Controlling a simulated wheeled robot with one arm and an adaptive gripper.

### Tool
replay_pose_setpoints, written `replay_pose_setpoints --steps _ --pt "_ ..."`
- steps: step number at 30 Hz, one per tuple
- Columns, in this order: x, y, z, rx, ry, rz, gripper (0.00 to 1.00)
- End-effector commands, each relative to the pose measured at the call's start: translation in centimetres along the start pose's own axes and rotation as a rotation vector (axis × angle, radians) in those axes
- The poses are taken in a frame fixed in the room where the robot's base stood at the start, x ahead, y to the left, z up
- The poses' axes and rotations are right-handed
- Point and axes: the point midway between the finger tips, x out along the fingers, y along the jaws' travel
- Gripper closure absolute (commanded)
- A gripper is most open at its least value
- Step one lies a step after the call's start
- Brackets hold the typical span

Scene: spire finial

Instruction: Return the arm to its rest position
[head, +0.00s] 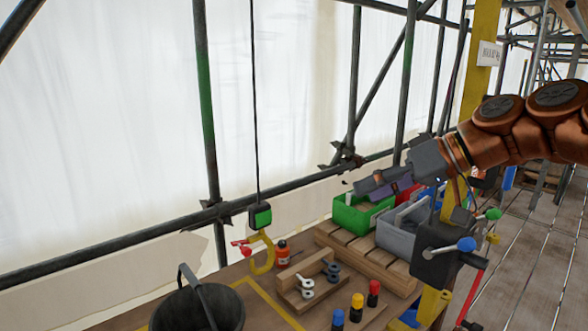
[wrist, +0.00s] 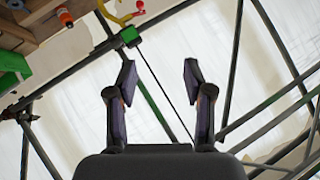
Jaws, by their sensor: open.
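My arm, orange-brown with dark joints, reaches in from the right in the head view. My gripper (head: 358,187) points left above the green bin and is seen from the side there. In the wrist view my gripper (wrist: 158,80) shows two separate fingers with a clear gap between them. It is open and nothing is held in it.
A green bin (head: 350,220) and a grey bin (head: 393,240) stand on a slatted wooden platform. A black bucket (head: 170,312) and several coloured-top items stand in front. Scaffold tubes (head: 205,110) and a yellow post (head: 478,75) rise nearby.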

Motion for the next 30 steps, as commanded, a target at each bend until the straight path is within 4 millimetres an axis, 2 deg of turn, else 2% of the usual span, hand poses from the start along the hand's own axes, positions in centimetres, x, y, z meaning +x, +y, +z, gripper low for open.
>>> replay_pose_setpoints --steps 1,6,8,13,18,24,27,30 --pt "1.4 -1.0 1.8 0.020 -0.056 0.011 0.48" --pt "5.0 -2.9 7.9 0.100 -0.222 0.089 0.48" --pt "5.9 -3.2 10.2 0.129 -0.275 0.124 0.48" --pt "7.7 -3.6 17.5 0.219 -0.424 0.242 0.48" --pt "7.9 -3.1 25.1 0.315 -0.550 0.384 0.48" --pt "6.4 -2.1 34.0 0.438 -0.673 0.564 0.48" --pt "5.4 -1.6 37.5 0.489 -0.713 0.640 0.48" --pt "4.5 -1.3 39.9 0.529 -0.738 0.696 0.48"
